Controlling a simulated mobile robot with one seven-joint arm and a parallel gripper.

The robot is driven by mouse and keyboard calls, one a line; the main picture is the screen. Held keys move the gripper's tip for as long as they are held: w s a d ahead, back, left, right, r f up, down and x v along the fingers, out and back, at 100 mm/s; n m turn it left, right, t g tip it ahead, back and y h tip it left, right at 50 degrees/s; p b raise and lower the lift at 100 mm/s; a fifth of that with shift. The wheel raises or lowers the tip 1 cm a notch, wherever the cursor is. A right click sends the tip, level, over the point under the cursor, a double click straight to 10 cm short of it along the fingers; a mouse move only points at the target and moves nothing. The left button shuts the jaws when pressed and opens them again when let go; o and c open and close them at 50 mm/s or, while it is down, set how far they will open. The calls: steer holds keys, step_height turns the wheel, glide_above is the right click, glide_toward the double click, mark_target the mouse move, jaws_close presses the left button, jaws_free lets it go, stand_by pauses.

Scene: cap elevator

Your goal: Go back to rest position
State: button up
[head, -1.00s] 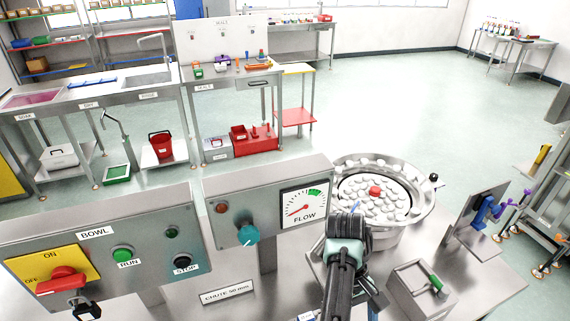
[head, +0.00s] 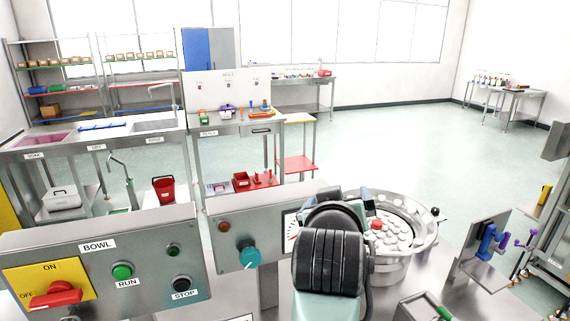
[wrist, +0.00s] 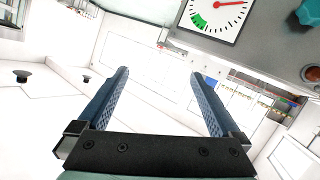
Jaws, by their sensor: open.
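My gripper (wrist: 158,100) shows in the wrist view with its two blue fingers spread wide and nothing between them. The wrist view looks past the panel, with a teal knob (wrist: 308,12) at the upper right.
The bowl (head: 405,245) with white caps and one red cap (head: 376,225) stands just right of my arm. The BOWL panel (head: 100,262) with its red switch (head: 52,294) is at left. A bracket with a blue clamp (head: 487,240) stands at right. Open floor lies beyond.

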steer(key=s+a+r+t+y+b, duration=0.1)
steer(key=s+a+r+t, duration=0.2)
steer(key=s+r, duration=0.4)
steer(key=s+a+r+t+y+b, duration=0.1)
steer(key=s+a+r+t, duration=0.2)
steer(key=s+r+t, duration=0.2)
steer(key=s+a+r+m+t+y+b, duration=0.1)
steer(key=s+r+t, duration=0.4)
steer(key=s+r, duration=0.5)
step_height(320, 180, up, 3)
steer(key=shift+a+f, duration=0.1)
steer(key=shift+a, duration=0.8)
steer(key=shift+s+f+b, duration=0.1)
steer(key=shift+b, duration=0.2)
